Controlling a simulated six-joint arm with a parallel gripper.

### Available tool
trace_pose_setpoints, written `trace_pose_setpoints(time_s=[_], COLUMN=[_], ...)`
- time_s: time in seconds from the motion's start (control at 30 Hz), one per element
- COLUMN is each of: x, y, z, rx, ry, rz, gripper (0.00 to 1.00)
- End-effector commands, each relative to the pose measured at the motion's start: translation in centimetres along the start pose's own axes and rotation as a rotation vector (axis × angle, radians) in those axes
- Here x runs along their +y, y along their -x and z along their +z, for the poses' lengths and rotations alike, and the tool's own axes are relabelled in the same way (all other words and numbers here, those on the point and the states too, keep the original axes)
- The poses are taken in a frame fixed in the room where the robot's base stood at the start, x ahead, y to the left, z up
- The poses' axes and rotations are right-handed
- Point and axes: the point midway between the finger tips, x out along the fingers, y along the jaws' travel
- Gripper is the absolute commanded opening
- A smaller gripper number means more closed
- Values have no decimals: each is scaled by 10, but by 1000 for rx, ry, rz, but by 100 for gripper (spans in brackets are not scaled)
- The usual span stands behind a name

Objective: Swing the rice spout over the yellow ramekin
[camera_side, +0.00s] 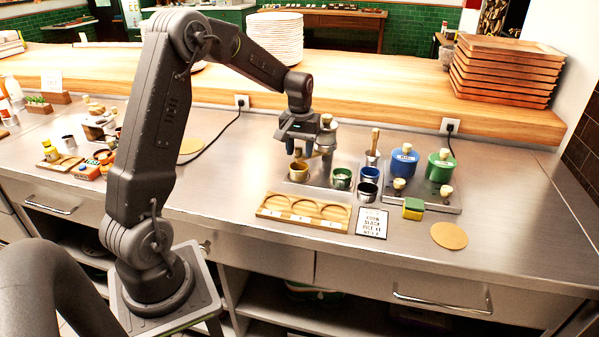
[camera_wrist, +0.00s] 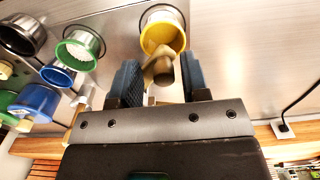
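The yellow ramekin (camera_side: 298,173) stands on the counter below my gripper (camera_side: 299,150). In the wrist view the yellow ramekin (camera_wrist: 163,28) shows just beyond the fingertips. A tan, wooden-looking knob (camera_wrist: 158,70) lies between the fingers of my gripper (camera_wrist: 160,76) and overlaps the ramekin's near rim; it appears to belong to a spout. The fingers are apart, with a gap visible beside the knob. A grey metal dispenser (camera_side: 327,137) with a pale knob stands just right of my gripper, partly hidden by it. I cannot read which spout is rice.
Green (camera_side: 342,178), blue (camera_side: 370,173) and dark steel (camera_side: 366,191) cups stand to the right. Blue (camera_side: 404,163) and green (camera_side: 440,166) canisters stand further right. A wooden tray (camera_side: 262,211) with round recesses, a sign (camera_side: 372,222) and a sponge (camera_side: 413,209) lie in front.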

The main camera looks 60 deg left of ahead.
Motion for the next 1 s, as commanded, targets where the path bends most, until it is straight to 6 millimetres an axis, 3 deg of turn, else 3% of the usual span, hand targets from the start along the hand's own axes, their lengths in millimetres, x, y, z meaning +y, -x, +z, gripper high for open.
trace_pose_setpoints(time_s=[0.27,1.0], x=[0,0], y=[2,56], z=[0,0], rx=[1,1], ry=[0,0], rz=[0,0], gripper=[43,43])
